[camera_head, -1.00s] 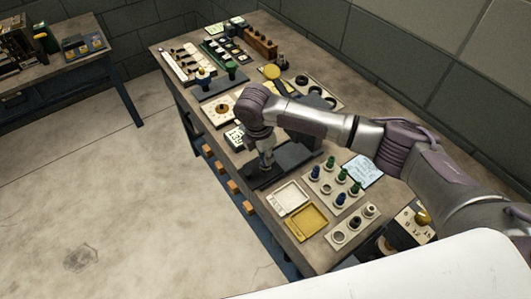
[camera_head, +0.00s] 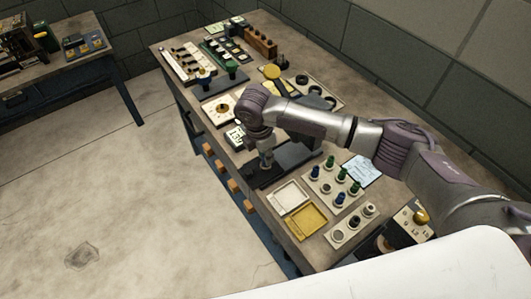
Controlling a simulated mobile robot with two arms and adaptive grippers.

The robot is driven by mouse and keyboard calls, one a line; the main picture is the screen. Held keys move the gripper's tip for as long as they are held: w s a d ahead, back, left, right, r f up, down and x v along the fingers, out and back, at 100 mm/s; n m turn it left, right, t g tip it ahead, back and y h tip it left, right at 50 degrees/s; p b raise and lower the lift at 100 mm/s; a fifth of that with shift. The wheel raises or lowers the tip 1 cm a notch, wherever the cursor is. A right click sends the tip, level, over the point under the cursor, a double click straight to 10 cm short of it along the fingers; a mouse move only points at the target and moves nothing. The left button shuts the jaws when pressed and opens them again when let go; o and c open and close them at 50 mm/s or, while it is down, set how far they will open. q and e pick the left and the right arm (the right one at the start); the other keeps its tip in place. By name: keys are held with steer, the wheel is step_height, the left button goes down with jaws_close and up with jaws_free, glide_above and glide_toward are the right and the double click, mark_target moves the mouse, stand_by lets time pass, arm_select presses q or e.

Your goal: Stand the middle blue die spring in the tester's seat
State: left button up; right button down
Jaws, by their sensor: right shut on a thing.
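My right gripper (camera_head: 266,161) points down over the dark base of the tester (camera_head: 294,155). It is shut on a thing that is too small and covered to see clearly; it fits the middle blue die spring. The tester's seat is hidden under the gripper, so I cannot tell whether the spring touches it. The pale spring tray (camera_head: 324,197) stands to the right with green springs (camera_head: 342,174) and blue springs (camera_head: 316,172), (camera_head: 340,198). The middle place of its blue row shows only an empty ring (camera_head: 326,187). My left gripper is not in view.
A white tray (camera_head: 290,196) and a yellow tray (camera_head: 308,221) lie in front of the spring tray. A grey plate with rings (camera_head: 352,228) and a blue sheet (camera_head: 363,170) are nearby. Gauges and racks fill the far bench.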

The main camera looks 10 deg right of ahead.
steer(key=shift+f, duration=0.75)
stand_by(0.3)
steer(key=c, duration=1)
jaws_free()
steer(key=o, duration=0.4)
steer(key=shift+r, duration=0.1)
steer(key=shift+r+p, duration=3.7)
steer(key=shift+p, duration=0.2)
